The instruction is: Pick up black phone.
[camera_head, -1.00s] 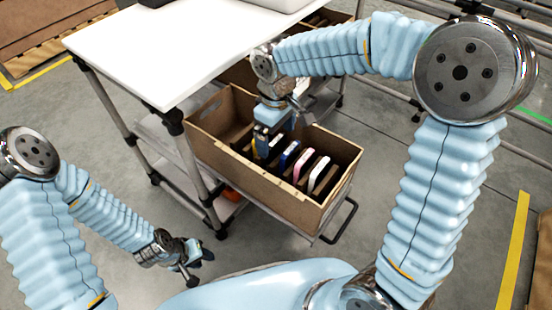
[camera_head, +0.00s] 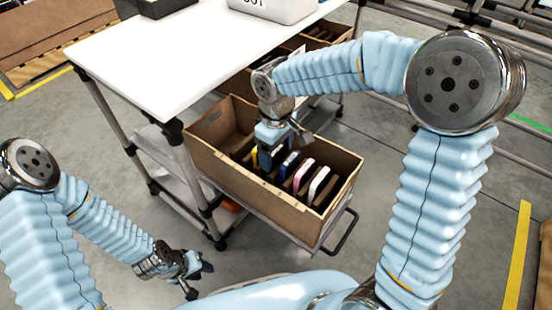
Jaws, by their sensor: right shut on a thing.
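A cardboard carton (camera_head: 252,183) stands tilted on the cart's side shelf. Several phones stand on edge in a row inside it, among them a yellow-edged one, a blue one (camera_head: 290,161), a pink one (camera_head: 303,173) and a white one (camera_head: 319,183). My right gripper (camera_head: 268,152) reaches down into the carton, shut on a dark phone (camera_head: 265,160) just left of the blue one. The gripper hides most of this phone. My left gripper (camera_head: 198,272) hangs low at the lower left, away from the carton; its fingers are too small to read.
A white table top (camera_head: 165,65) lies behind the carton, with a grey-white bin (camera_head: 285,10) and a dark tray (camera_head: 165,6) at its far edge. A second carton (camera_head: 320,40) sits behind my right arm. A cart handle (camera_head: 345,232) sticks out at the front right.

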